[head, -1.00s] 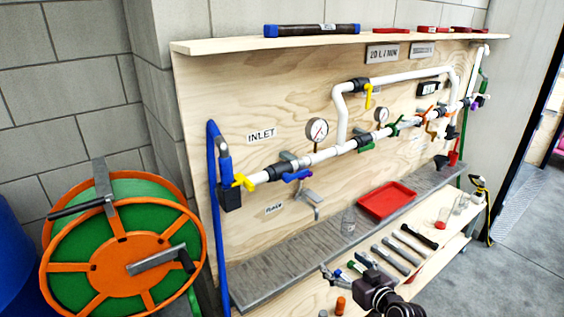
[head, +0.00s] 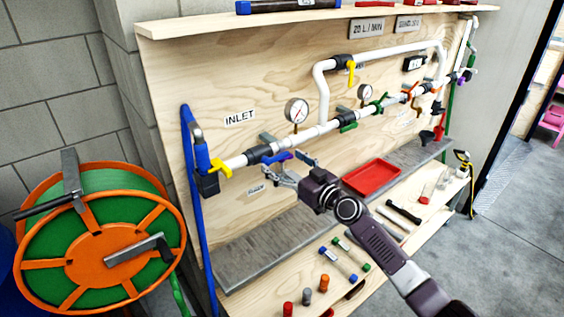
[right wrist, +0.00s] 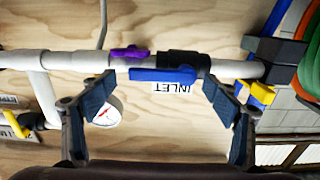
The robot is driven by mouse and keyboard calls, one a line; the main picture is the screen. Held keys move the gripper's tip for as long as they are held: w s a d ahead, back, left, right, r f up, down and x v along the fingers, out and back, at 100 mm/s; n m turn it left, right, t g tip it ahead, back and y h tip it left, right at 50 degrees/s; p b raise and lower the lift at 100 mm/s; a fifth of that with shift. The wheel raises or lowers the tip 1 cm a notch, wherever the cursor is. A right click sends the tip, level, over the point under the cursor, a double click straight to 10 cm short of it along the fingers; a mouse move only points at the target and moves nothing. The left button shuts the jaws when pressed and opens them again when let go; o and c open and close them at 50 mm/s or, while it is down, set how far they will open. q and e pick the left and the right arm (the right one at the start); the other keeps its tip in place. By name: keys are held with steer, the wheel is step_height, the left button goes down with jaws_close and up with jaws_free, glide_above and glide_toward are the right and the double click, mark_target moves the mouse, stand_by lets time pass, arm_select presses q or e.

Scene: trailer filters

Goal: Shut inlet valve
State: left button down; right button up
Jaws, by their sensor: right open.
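A white pipe (head: 325,128) runs along the plywood board below the "INLET" label (head: 240,118). A valve with a black body (head: 262,153) and a blue lever (head: 277,157) sits on it; in the right wrist view the blue lever (right wrist: 162,75) lies along the pipe, with a small purple handle (right wrist: 129,53) beside it. A yellow lever (head: 221,168) is at the pipe's left end. My right gripper (head: 292,168) is open and empty in front of the blue lever. In the right wrist view its fingertips (right wrist: 158,86) are spread to either side of that lever, apart from it. My left gripper is not in view.
A pressure gauge (head: 297,110) is just right of the valve. A blue hose (head: 190,220) hangs at the board's left edge, near an orange and green reel (head: 98,240). A red tray (head: 371,177) and several tools lie on the shelves below.

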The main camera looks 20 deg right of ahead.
steer(key=shift+w+a, duration=0.2)
steer(key=shift+w, duration=0.1)
steer(key=shift+c, duration=0.2)
steer(key=c, duration=1.6)
steer(key=shift+c, duration=0.2)
